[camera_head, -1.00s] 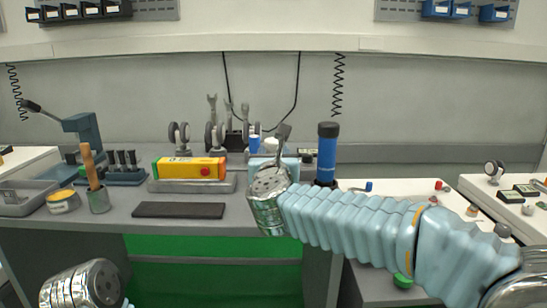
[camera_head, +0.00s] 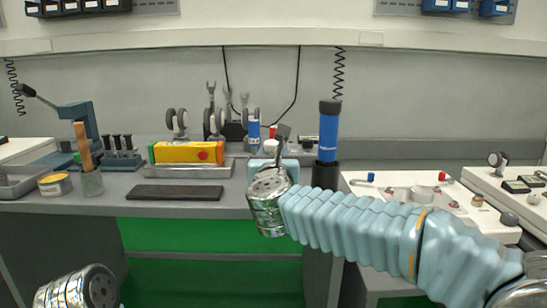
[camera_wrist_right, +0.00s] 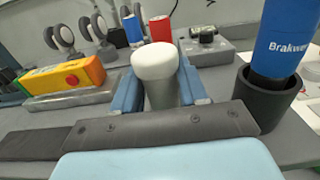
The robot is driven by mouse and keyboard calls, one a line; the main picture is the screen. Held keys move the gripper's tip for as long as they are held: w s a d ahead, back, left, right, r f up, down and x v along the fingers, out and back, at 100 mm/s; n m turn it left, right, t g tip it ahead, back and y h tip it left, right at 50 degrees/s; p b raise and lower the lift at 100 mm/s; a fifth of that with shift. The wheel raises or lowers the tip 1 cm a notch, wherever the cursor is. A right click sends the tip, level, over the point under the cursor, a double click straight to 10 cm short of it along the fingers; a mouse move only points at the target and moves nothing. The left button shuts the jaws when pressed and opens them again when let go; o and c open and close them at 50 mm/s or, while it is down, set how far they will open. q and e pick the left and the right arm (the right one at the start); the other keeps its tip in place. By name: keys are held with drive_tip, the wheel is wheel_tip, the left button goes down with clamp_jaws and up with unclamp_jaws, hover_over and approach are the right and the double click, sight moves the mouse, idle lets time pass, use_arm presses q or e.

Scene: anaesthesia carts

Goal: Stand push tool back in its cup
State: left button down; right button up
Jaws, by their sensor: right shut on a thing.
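My right gripper (camera_wrist_right: 160,92) has its blue jaws closed on the sides of a white-topped, pale grey object (camera_wrist_right: 155,65), held upright with its lower part hidden. Its white top also shows in the head view (camera_head: 270,147), behind my right wrist. I cannot tell for certain whether this is the push tool. A black cup (camera_wrist_right: 262,98) to its right holds a blue cylinder (camera_wrist_right: 285,38), upright.
A yellow-orange box (camera_head: 188,152) lies in a grey tray (camera_head: 192,171). A dark flat mat (camera_head: 175,192) lies in front. Wheeled stands (camera_head: 177,123) are behind. A white tray with small parts (camera_head: 400,190) is at the right. Bare bench shows around the mat.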

drive_tip(key=shift+f+b, duration=0.25)
drive_tip(key=shift+b, duration=0.2)
idle(0.5)
drive_tip(key=o, duration=1.8)
drive_tip(key=shift+c, duration=0.2)
